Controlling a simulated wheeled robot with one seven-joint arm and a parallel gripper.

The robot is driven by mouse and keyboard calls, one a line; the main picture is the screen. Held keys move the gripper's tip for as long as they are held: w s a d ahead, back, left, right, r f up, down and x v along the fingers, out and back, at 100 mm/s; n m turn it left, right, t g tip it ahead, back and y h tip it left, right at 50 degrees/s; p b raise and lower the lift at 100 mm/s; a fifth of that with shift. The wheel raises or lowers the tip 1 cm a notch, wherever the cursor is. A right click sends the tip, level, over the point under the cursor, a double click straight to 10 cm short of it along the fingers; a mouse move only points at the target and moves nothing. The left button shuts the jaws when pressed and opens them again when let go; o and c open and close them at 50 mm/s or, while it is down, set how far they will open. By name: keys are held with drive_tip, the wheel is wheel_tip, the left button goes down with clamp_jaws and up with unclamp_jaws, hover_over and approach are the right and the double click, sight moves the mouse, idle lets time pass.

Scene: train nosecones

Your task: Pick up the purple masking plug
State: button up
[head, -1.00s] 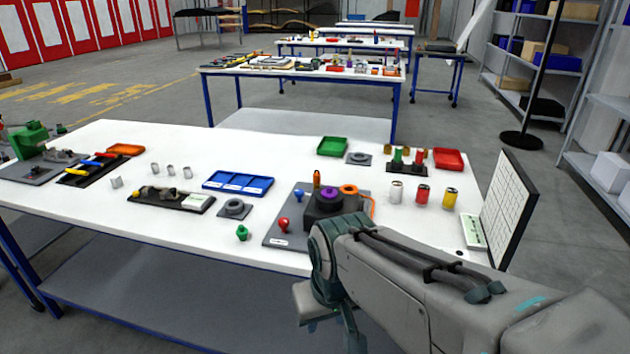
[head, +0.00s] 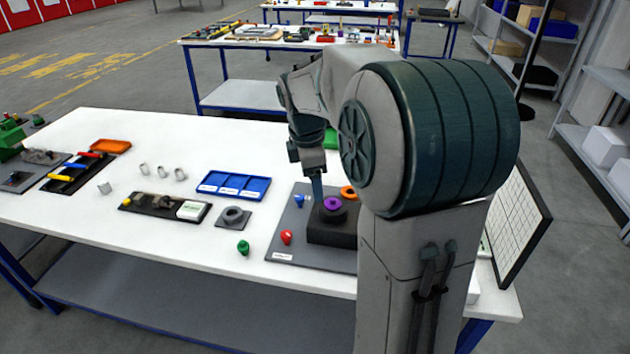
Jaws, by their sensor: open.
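The purple masking plug (head: 333,203) sits on top of a black block (head: 330,232) on a dark grey board (head: 290,250). My gripper (head: 317,198) points down beside the purple plug, at its upper left in the head view. Its fingers look narrow and edge-on from here, and the gap between them is hard to see. The gripper is open and holds nothing that I can see. Whether a finger touches the plug or block cannot be told.
An orange ring (head: 349,192) lies just behind the plug. A blue plug (head: 299,200) and a red plug (head: 286,237) stand on the board, with a green plug (head: 243,247) beside it. A blue tray (head: 234,185) is at left. My arm hides the table's right part.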

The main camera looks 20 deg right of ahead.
drive_tip(key=w+d+r+n+p, duration=0.2)
drive_tip(key=w+d+n, duration=0.2)
drive_tip(key=w+n, duration=0.1)
hover_over(332, 199)
drive_tip(key=a, duration=0.1)
drive_tip(key=f, duration=0.8)
drive_tip(key=shift+w+a+f+p, duration=0.15)
drive_tip(key=shift+w+f+p, duration=0.05)
drive_tip(key=shift+f+p, duration=0.2)
drive_tip(key=shift+g, duration=0.3)
drive_tip(key=f, duration=0.1)
drive_tip(key=d+f+p, duration=0.1)
drive_tip(key=f, duration=0.2)
drive_tip(key=shift+s+d+f, duration=0.15)
drive_tip(key=shift+s+f, duration=0.1)
drive_tip(key=shift+f, duration=0.4)
drive_tip(key=c, duration=1.1)
